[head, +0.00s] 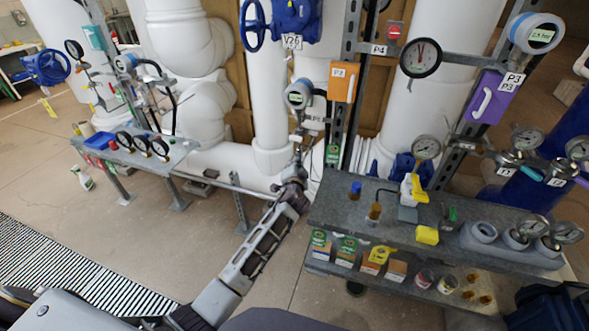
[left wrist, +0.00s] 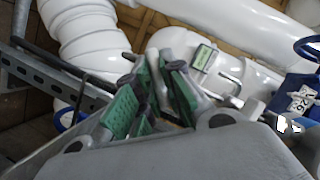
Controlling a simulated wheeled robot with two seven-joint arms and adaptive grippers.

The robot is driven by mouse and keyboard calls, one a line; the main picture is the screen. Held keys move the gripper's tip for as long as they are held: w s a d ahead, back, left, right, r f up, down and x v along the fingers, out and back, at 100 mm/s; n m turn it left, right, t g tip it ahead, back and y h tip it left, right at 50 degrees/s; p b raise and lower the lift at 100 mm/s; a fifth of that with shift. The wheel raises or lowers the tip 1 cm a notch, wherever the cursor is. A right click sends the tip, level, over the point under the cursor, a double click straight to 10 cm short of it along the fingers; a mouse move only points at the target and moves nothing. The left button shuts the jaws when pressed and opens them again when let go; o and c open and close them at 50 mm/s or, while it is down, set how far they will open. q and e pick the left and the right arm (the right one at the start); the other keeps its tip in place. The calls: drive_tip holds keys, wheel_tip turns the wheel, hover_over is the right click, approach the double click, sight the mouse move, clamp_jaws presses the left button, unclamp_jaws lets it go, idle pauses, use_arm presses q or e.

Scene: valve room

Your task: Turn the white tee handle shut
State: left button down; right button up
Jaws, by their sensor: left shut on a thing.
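My left gripper (head: 298,160) is at the end of the arm that reaches up the middle of the head view, below a round transmitter. In the left wrist view its green-padded fingers (left wrist: 153,88) are closed around a pale, narrow piece, which looks like the white tee handle (left wrist: 159,84). The fingers hide most of the handle, and its angle is hard to tell. In the head view the handle is too small and covered to make out clearly. My right gripper is not in view.
A transmitter (head: 298,94) sits just above the gripper. An orange box P3 (head: 343,82) on a steel post stands to its right. A grey shelf (head: 330,205) with bottles and gauges is close to the arm's right. Open floor (head: 170,235) lies to its left.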

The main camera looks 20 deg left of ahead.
use_arm(q)
drive_tip(key=m+b, duration=0.1)
drive_tip(key=m+t+y+b, duration=0.1)
drive_tip(key=m+b, duration=0.1)
drive_tip(key=shift+f+m+y, duration=0.3)
drive_tip(key=shift+m+b, duration=0.3)
drive_tip(key=shift+b, duration=0.1)
drive_tip(key=shift+m+t+b, duration=0.45)
drive_tip(key=shift+m+t, duration=0.05)
drive_tip(key=shift+m, duration=0.1)
drive_tip(key=shift+y, duration=0.3)
drive_tip(key=shift+m+b, duration=0.3)
drive_tip(key=shift+m, duration=0.1)
drive_tip(key=c, duration=1.8)
unclamp_jaws()
drive_tip(key=shift+d, duration=0.1)
drive_tip(key=shift+o, duration=1.4)
drive_tip(key=shift+r, duration=0.1)
drive_tip(key=shift+s, duration=0.15)
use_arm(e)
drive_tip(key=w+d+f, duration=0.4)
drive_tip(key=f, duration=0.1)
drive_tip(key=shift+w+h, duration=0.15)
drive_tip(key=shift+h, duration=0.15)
